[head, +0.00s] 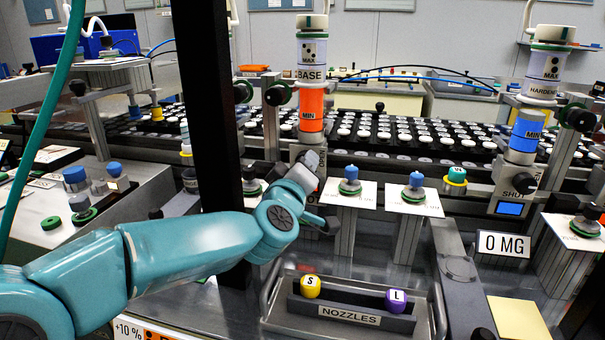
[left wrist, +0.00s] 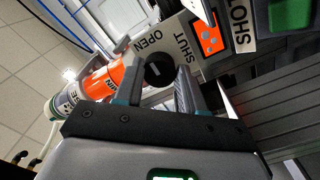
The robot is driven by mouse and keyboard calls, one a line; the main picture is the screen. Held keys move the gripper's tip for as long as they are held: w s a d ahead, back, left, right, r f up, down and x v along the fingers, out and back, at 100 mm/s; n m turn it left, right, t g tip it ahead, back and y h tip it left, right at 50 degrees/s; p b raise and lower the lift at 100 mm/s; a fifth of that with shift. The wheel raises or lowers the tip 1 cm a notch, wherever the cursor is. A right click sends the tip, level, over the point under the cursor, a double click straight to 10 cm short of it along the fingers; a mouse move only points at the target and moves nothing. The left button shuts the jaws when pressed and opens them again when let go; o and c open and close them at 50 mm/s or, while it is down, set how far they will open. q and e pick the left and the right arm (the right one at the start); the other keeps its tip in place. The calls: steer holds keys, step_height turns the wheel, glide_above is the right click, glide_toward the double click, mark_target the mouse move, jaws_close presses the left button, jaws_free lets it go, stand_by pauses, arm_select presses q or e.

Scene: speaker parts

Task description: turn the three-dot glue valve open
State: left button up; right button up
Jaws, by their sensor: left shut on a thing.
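The glue valve under the orange BASE cartridge (head: 311,106) carries a black round knob (left wrist: 157,72) with a short white mark. The cartridge's upper label shows three dots. My left gripper (left wrist: 160,68) is shut on the knob, one finger on each side. In the head view, my left wrist hides most of this valve, and the fingers are hard to make out. Which word the white mark points to, I cannot tell. My right gripper is not in view.
The blue HARDENER cartridge (head: 526,130) stands at the right over another valve marked SHUT. A NOZZLES tray (head: 350,314) with a yellow and a purple ball lies in front. Posts with blue-topped parts (head: 416,180) stand nearby. A dark upright (head: 212,130) crosses the view.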

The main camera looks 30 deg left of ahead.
arm_select(q)
steer(key=shift+r+n, duration=0.1)
steer(key=shift+n, duration=0.2)
stand_by(0.4)
steer(key=o, duration=1.1)
steer(key=shift+c, duration=0.2)
steer(key=shift+s, duration=0.15)
steer(key=p+v, duration=0.1)
steer(key=v, duration=1.5)
steer(key=shift+p, duration=0.35)
